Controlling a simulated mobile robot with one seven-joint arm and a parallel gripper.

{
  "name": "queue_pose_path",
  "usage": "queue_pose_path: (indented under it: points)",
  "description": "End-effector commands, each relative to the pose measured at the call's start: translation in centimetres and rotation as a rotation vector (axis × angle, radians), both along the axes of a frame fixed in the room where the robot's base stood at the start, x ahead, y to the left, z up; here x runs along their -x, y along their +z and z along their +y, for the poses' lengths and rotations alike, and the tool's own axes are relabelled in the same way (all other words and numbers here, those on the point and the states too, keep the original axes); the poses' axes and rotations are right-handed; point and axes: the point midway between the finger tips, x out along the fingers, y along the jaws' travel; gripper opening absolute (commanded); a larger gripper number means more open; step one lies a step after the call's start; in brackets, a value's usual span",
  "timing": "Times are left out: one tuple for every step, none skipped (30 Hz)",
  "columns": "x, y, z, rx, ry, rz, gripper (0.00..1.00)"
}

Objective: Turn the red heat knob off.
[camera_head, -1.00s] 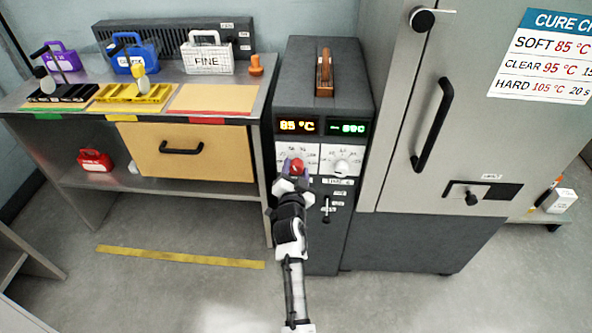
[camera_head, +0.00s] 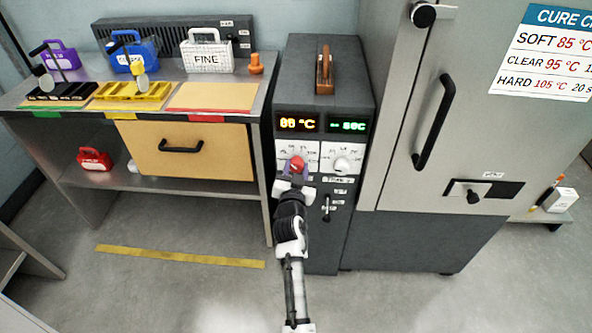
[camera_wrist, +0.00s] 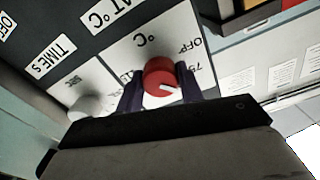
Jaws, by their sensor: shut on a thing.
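The red heat knob (camera_head: 297,163) is on the front panel of the dark control unit (camera_head: 300,218), below the amber display (camera_head: 298,124). In the wrist view the red knob (camera_wrist: 161,77) sits between my two dark fingers, with a white pointer mark on its face. Its dial carries an OFF label (camera_wrist: 184,48) and numbers, partly covered by my gripper. My gripper (camera_head: 296,178) is shut on the knob. The amber display shows a temperature in °C whose digits are hard to read.
A white knob (camera_head: 342,165) is just right of the red one, under a green display (camera_head: 347,126). A small lever (camera_head: 326,206) is below. A workbench (camera_head: 262,95) stands at left, a tall grey cabinet (camera_head: 385,120) at right.

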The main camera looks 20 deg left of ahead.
Motion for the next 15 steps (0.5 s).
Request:
queue_pose_path:
  points:
    - [-0.07, 0.08, -0.08, 0.043, -0.002, -0.015, 0.14]
    - [-0.07, 0.09, -0.06, 0.07, -0.001, -0.023, 0.14]
    - [-0.08, 0.1, -0.06, 0.107, -0.002, -0.034, 0.14]
    - [-0.09, 0.12, -0.08, 0.135, -0.002, -0.042, 0.14]
    - [-0.09, 0.13, -0.1, 0.162, -0.002, -0.049, 0.14]
    - [-0.09, 0.15, -0.09, 0.198, -0.002, -0.06, 0.14]
    - [-0.08, 0.16, -0.07, 0.226, -0.002, -0.068, 0.14]
    - [-0.08, 0.17, -0.08, 0.253, -0.002, -0.076, 0.14]
    - [-0.09, 0.18, -0.1, 0.289, -0.002, -0.086, 0.14]
    - [-0.09, 0.19, -0.11, 0.317, -0.002, -0.094, 0.14]
    - [-0.09, 0.2, -0.11, 0.344, -0.002, -0.102, 0.14]
    - [-0.09, 0.22, -0.09, 0.381, -0.002, -0.112, 0.14]
    - [-0.09, 0.23, -0.09, 0.409, -0.002, -0.12, 0.14]
    - [-0.09, 0.24, -0.09, 0.436, -0.002, -0.128, 0.14]
    - [-0.11, 0.25, -0.12, 0.472, -0.002, -0.139, 0.14]
